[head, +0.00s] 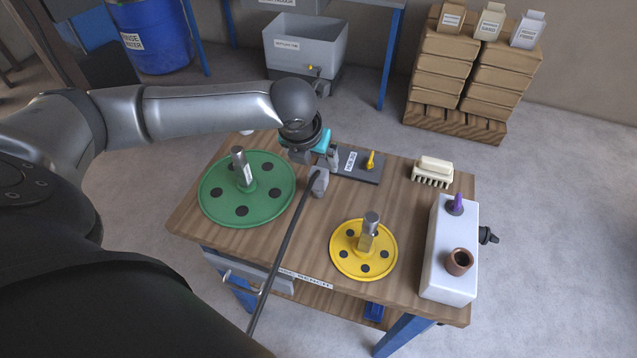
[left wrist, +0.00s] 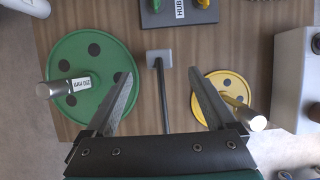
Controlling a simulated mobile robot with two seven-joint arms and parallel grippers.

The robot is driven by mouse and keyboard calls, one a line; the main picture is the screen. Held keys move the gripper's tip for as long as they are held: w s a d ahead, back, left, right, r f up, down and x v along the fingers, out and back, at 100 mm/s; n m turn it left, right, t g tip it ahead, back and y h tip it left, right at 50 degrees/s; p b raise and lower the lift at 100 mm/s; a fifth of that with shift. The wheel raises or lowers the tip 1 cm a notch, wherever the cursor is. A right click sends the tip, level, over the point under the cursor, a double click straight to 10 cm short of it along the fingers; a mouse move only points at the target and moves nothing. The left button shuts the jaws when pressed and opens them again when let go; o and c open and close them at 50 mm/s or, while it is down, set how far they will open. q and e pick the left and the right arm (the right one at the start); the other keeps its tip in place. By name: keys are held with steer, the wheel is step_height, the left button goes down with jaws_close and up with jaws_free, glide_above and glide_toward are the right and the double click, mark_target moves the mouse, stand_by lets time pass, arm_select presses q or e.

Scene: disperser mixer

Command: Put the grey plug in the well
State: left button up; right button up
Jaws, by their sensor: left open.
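My left gripper (head: 317,163) is open and empty, pointing down above the workbench (head: 300,250). In the left wrist view its two fingers (left wrist: 158,78) stand wide apart, with a grey block (left wrist: 159,57) on a black rod showing between and below them. The grey block also shows in the head view (head: 319,182), just below the gripper. I cannot tell whether it is the grey plug. A brown, open-topped cup (head: 459,261) stands on a white box (head: 437,278) at the right; I cannot tell whether it is the well. My right gripper is not in view.
A green disc (head: 215,208) with a metal post lies left, a yellow disc (head: 341,262) front right. A dark hub plate (head: 357,177) with a yellow knob (head: 371,160) lies behind. A brush (head: 433,172) lies back right.

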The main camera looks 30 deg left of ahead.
mark_target(317, 175)
arm_select(q)
steer(key=x, duration=0.5)
steer(key=shift+b, duration=0.35)
steer(key=shift+s+b+x, duration=0.15)
steer(key=shift+b+x, duration=0.15)
steer(key=shift+x, duration=1.05)
steer(key=shift+s+b+x, duration=0.15)
steer(key=shift+b+x, duration=0.15)
steer(key=shift+x, duration=1.05)
steer(key=shift+f, duration=0.1)
jaws_close()
